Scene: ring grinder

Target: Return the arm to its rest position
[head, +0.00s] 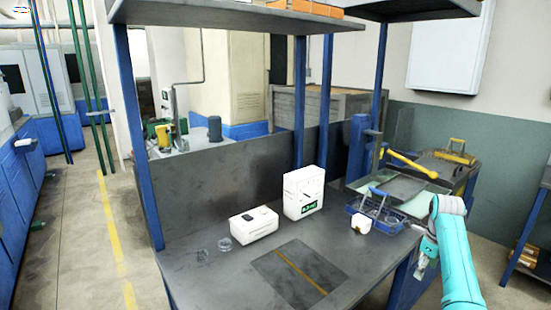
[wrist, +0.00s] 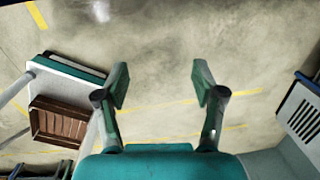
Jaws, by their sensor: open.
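My teal arm (head: 455,252) stands at the right of the head view, beside the right end of the workbench (head: 190,262). My gripper (head: 421,264) hangs low at the bench's right edge, small and partly unclear there. In the wrist view my gripper (wrist: 160,85) shows two dark fingers spread wide apart with nothing between them. Bare concrete floor (wrist: 150,50) with yellow lines lies beyond the fingers.
On the bench are a white box with a green label (head: 303,192), a smaller white device (head: 254,224), clear rings (head: 224,245), a dark mat (head: 285,290) and a blue wire basket (head: 375,205). A yellow-handled tool (head: 405,163) lies behind. The wrist view shows a brown crate (wrist: 58,122) at left.

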